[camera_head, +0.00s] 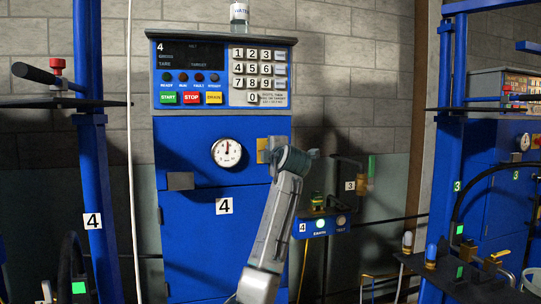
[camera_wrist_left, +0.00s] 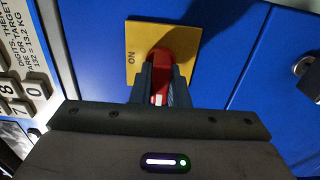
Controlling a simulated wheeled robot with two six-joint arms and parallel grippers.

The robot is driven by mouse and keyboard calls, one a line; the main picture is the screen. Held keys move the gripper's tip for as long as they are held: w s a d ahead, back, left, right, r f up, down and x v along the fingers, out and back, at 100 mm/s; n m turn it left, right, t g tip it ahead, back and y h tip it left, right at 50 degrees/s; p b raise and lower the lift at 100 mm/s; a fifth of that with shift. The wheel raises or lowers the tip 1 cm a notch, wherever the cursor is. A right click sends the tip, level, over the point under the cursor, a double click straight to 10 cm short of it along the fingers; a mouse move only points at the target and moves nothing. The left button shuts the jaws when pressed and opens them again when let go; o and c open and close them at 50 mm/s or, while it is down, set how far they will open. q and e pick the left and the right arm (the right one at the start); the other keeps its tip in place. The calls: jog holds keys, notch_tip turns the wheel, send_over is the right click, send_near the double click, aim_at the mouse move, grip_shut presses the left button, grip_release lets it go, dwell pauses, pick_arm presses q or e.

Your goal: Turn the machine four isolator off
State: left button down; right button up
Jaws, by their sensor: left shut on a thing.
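The machine four isolator has a yellow plate (camera_head: 262,150) on the right of the blue cabinet front. In the left wrist view its yellow plate (camera_wrist_left: 137,35) reads ON, beside a red handle (camera_wrist_left: 161,57). My left gripper (camera_head: 274,155) is at the isolator in the head view and hides the handle there. In the left wrist view my left gripper (camera_wrist_left: 163,88) is shut on the red handle, fingers on both sides of it. The handle's exact angle is hard to tell. My right gripper is not in view.
Machine four's cabinet (camera_head: 188,240) has a keypad (camera_head: 259,77), start, stop and drain buttons (camera_head: 191,97), and a round gauge (camera_head: 227,152). A small blue box (camera_head: 322,225) marked 4 stands right of my arm. Blue posts (camera_head: 90,150) flank the scene.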

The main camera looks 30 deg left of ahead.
pick_arm(q)
jog(key=shift+f, duration=0.15)
jog(key=c, duration=1.4)
grip_release()
jog(key=shift+s+d, duration=0.1)
